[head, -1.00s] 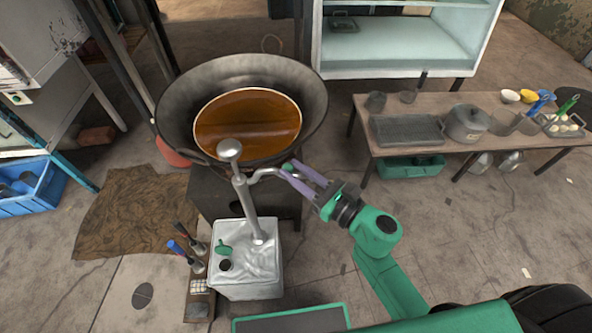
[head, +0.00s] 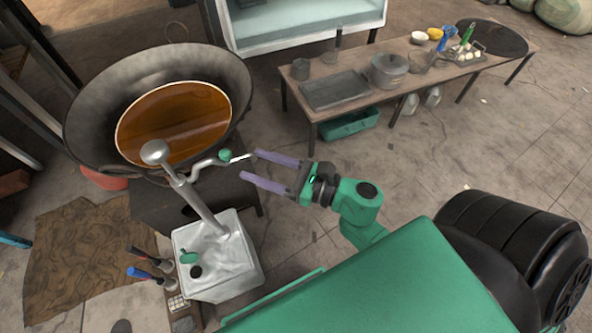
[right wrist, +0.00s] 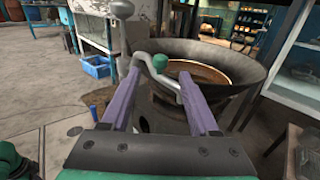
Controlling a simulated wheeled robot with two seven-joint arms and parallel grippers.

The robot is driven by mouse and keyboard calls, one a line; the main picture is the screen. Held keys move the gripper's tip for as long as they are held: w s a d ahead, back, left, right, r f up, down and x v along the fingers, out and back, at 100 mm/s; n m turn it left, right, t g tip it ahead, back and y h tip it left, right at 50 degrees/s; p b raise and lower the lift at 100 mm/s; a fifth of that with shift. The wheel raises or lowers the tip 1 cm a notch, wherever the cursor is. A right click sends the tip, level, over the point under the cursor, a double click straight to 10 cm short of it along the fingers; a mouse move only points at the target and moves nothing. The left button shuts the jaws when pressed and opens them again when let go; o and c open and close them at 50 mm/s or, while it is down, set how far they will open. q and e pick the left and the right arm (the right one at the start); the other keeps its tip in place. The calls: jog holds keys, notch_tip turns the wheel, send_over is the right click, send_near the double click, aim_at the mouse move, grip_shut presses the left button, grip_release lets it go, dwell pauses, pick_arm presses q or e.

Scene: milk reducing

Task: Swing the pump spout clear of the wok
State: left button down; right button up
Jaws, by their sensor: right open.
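The metal hand pump (head: 205,205) stands upright on a silver canister (head: 218,262), with a round knob on top. Its bent spout (head: 203,165) reaches right from the pump, beside the wok's near right rim, with a green ball (head: 225,155) and thin tip near its end. The wok (head: 90,105) holds brown liquid. My right gripper (head: 253,167) is open and empty, its purple fingers just right of the spout's tip. In the right wrist view the spout (right wrist: 162,75) and green ball (right wrist: 160,62) appear between the fingers, beyond them. My left gripper is not in view.
A low table (head: 310,112) with a pot, a tray and utensils stands at the back right. A pale cabinet (head: 300,22) stands behind.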

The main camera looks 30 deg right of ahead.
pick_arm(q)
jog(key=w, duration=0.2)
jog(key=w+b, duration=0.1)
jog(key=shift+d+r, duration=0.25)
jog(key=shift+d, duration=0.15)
pick_arm(e)
jog(key=v, duration=0.8)
jog(key=shift+s, duration=0.25)
jog(key=shift+d, duration=0.2)
